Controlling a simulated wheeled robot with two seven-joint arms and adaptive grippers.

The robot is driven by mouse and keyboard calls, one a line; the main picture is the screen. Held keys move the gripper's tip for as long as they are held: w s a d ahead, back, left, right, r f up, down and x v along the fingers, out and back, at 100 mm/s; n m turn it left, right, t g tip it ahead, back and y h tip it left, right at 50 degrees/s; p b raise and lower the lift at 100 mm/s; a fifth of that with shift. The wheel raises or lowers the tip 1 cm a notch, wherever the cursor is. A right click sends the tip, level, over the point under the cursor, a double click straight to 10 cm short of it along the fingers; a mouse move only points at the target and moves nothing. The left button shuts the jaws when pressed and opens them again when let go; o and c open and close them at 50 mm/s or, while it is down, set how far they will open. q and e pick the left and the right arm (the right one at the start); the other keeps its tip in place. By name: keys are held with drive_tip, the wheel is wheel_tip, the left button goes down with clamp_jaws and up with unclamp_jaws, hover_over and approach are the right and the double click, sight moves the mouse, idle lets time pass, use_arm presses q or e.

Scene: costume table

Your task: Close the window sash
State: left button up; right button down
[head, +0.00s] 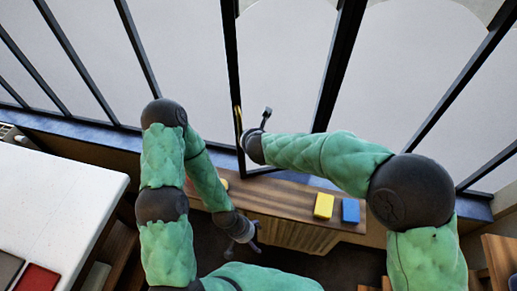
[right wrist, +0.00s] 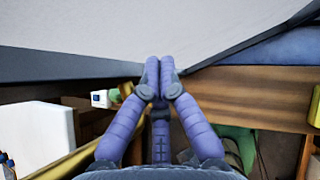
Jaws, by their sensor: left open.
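The window sash (head: 232,75) is a dark-framed pane in the head view and stands ajar, at an angle to the window frame (head: 338,65). A small gold fitting (head: 238,117) shows on its upright. My right gripper (head: 266,117) is close to this upright, on its right; I cannot tell whether it touches. In the right wrist view its two fingers (right wrist: 158,80) are together with nothing visible between them, in front of a pale pane and dark rail. My left gripper (head: 250,238) is open and empty, low beside the wooden bench, away from the sash.
A wooden bench (head: 285,207) under the window holds a yellow block (head: 324,205) and a blue block (head: 350,210). A white table (head: 60,190) with a red item (head: 38,278) stands at the left. A blue sill (head: 75,128) runs below the panes.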

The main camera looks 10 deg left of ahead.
drive_tip(key=w+a+m+h+p, duration=0.3)
drive_tip(key=w+m+h, duration=0.1)
drive_tip(key=w, duration=0.7)
drive_tip(key=shift+m+t+p, duration=0.4)
drive_tip(key=shift+m, duration=0.3)
drive_tip(key=shift+w+d+r, duration=0.1)
drive_tip(key=shift+r, duration=0.05)
